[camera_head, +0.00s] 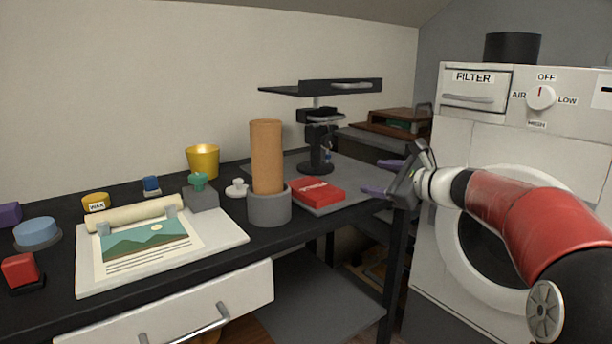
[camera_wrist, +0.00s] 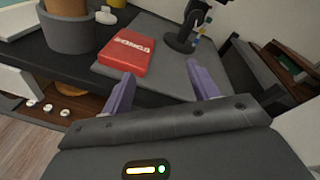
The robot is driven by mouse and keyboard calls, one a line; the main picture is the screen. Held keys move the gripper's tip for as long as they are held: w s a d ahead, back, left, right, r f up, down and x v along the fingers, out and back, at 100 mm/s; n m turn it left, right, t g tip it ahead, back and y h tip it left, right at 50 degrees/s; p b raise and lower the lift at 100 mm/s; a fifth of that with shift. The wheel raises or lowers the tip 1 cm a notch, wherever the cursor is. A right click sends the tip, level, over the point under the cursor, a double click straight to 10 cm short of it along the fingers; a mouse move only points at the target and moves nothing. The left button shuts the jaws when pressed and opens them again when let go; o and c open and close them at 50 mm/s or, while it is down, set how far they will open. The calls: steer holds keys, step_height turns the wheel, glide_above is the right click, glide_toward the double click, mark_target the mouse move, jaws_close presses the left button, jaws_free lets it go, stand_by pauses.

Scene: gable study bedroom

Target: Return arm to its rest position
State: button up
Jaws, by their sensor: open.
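My gripper (camera_head: 381,178) is at the right end of the dark desk in the head view, with its two purple fingers spread apart and nothing between them. My red and white arm reaches in from the right, in front of the white filter machine. In the wrist view the open fingers (camera_wrist: 158,92) point toward the desk. A red box (camera_wrist: 127,54) lies on the grey mat just beyond the left finger. The red box also shows in the head view (camera_head: 317,193), to the left of my gripper and apart from it.
The white filter machine (camera_head: 470,133) stands close behind my arm. A cork cylinder (camera_head: 267,155) stands in a grey holder (camera_head: 269,208) on the desk (camera_head: 300,229). A black stand (camera_head: 317,150) rises behind the red box. A white board (camera_head: 221,238) with a picture lies left. An open drawer (camera_head: 180,311) juts out in front.

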steer(key=s+a+f+n+g+h, duration=0.1)
steer(key=s+a+f+n+g, duration=0.1)
steer(key=s+a+f+n, duration=0.3)
steer(key=s+n+g+h, duration=0.1)
steer(key=s+n+h, duration=0.1)
steer(key=s, duration=0.5)
steer(key=s+a+f+n+g+h, duration=0.1)
steer(key=s+a+f+n+g, duration=0.1)
steer(key=s+a+f+n, duration=0.3)
steer(key=s+d+f+n+h, duration=0.3)
steer(key=s+d+f+n, duration=0.1)
steer(key=s, duration=0.6)
steer(key=s+d+f+n+g+h, duration=0.1)
steer(key=s+d+f+n+h, duration=0.2)
steer(key=s, duration=0.7)
steer(key=shift+s+d+f+n+g, duration=0.35)
steer(key=shift+d+f+n, duration=0.15)
steer(key=shift+d+n, duration=0.55)
steer(key=shift+a, duration=0.15)
